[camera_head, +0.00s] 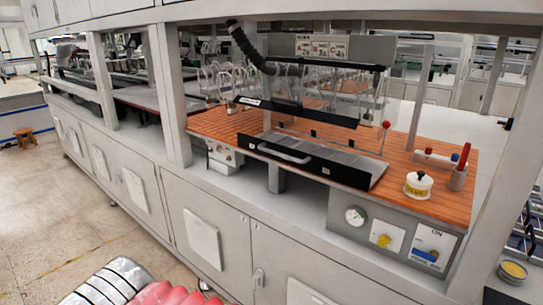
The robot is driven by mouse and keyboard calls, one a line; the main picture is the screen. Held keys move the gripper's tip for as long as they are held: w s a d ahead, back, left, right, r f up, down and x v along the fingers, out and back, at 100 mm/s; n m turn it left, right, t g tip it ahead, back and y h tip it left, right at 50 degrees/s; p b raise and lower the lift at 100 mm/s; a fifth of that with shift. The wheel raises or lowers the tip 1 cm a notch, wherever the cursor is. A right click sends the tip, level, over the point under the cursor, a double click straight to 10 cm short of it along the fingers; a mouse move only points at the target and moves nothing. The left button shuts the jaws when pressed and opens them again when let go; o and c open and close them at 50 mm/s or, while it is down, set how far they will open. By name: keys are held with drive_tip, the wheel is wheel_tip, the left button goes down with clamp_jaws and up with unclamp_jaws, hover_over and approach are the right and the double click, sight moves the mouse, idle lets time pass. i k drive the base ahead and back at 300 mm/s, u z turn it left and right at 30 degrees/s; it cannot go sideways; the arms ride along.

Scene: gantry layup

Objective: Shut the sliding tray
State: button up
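The sliding tray is a black-fronted tray (318,163) with a pale handle (284,152) on its front face. It sits at the front edge of the orange wood-like worktop (440,203), under the machine's clear hood. Its grey, divided inside shows behind the front, so it stands at least partly pulled out toward me. How far it reaches back under the hood is hard to tell. My gripper is not in view.
A red-knobbed lever (385,126) stands right of the tray. A white round pot (418,185) and a cup with red tools (458,177) are at the worktop's right end. A control panel (395,237) is below. Grey posts frame the bench; open floor (60,215) lies left.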

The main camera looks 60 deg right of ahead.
sight(354, 171)
drive_tip(key=k, duration=1.35)
drive_tip(key=z, duration=0.05)
drive_tip(key=i, duration=0.55)
drive_tip(key=z, duration=0.6)
drive_tip(key=i, duration=1.1)
drive_tip(key=z, duration=0.5)
